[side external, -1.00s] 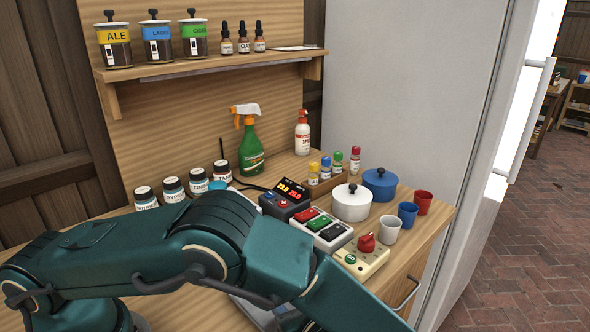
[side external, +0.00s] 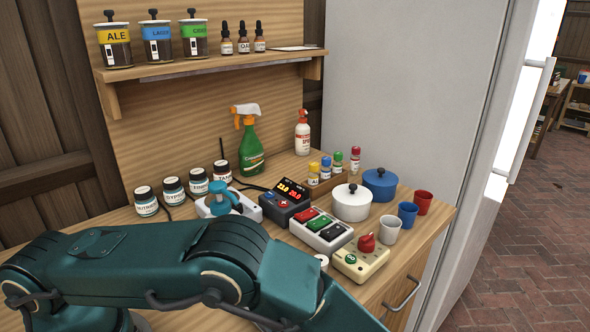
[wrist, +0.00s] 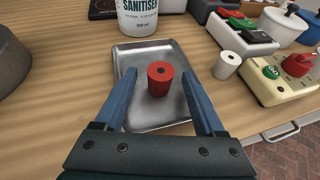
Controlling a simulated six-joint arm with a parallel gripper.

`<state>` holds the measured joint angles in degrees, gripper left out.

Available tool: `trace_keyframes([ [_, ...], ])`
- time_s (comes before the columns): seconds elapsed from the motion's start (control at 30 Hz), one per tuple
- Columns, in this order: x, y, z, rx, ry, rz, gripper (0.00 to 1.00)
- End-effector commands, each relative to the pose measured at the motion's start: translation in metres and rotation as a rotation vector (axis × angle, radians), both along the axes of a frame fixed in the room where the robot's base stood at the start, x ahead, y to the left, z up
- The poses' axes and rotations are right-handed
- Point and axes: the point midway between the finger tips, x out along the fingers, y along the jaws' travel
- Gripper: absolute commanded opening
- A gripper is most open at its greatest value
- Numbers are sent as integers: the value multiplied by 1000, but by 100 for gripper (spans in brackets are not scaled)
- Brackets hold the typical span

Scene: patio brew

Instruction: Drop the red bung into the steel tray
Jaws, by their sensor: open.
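In the wrist view the red bung (wrist: 160,78) stands upright on the steel tray (wrist: 128,60), a shallow rectangular metal tray on the wooden counter. It has a dark hole in its top. My gripper (wrist: 160,80) is open above the tray. Its two blue fingers are apart, one on each side of the bung, with visible gaps between them and it. In the side external view my arm hides the tray, the bung and the gripper's fingers.
A white bung (wrist: 227,65) stands right of the tray. A cream box with a red knob (side external: 361,259) and a switch box (side external: 322,229) are on the right. A dark round object (wrist: 12,62) is at left.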

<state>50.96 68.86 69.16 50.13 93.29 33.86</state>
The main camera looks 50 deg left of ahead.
Motion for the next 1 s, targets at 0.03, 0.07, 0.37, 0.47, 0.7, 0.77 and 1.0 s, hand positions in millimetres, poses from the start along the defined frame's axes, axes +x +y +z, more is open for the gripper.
trace_keyframes([
  [0.03, 0, 0, 0, 0, 0, 0, 72],
  [0.07, 0, -1, 0, 0, 0, 0, 72],
  [0.37, -8, -28, 11, -2, -3, -3, 72],
  [0.47, -10, -36, 15, 0, -2, -1, 72],
  [0.7, -14, -45, 20, 0, 1, 0, 72],
  [0.77, -14, -45, 20, 0, 1, 1, 72],
  [1.0, -7, -40, 26, -22, -14, 35, 72],
])
